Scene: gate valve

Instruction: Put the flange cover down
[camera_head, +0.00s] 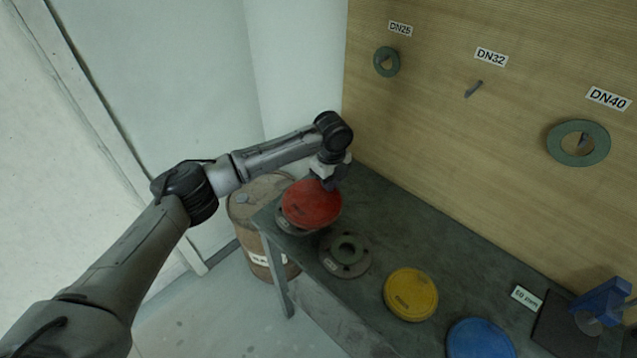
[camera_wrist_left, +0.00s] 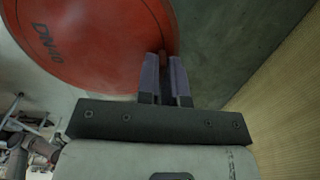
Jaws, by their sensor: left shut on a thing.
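A round red flange cover (camera_head: 311,204) is at the far left end of the dark workbench. It lies over or just above a grey flange (camera_head: 290,228), whose lower edge shows beneath it. I cannot tell whether the two touch. My left gripper (camera_head: 330,180) reaches it from behind and above. In the left wrist view the left gripper's fingers (camera_wrist_left: 163,75) are shut on the edge of the red cover (camera_wrist_left: 90,40), which carries the marking DN40. My right gripper is not in view.
On the workbench (camera_head: 405,222) stand a bare grey flange (camera_head: 346,254), a yellow cover (camera_head: 410,293), a blue cover (camera_head: 479,340) and a blue vise (camera_head: 600,302). A rusty barrel (camera_head: 257,205) stands left of the bench. Green gaskets (camera_head: 386,61) (camera_head: 578,143) hang on the wooden wall; the DN32 peg (camera_head: 473,89) is bare.

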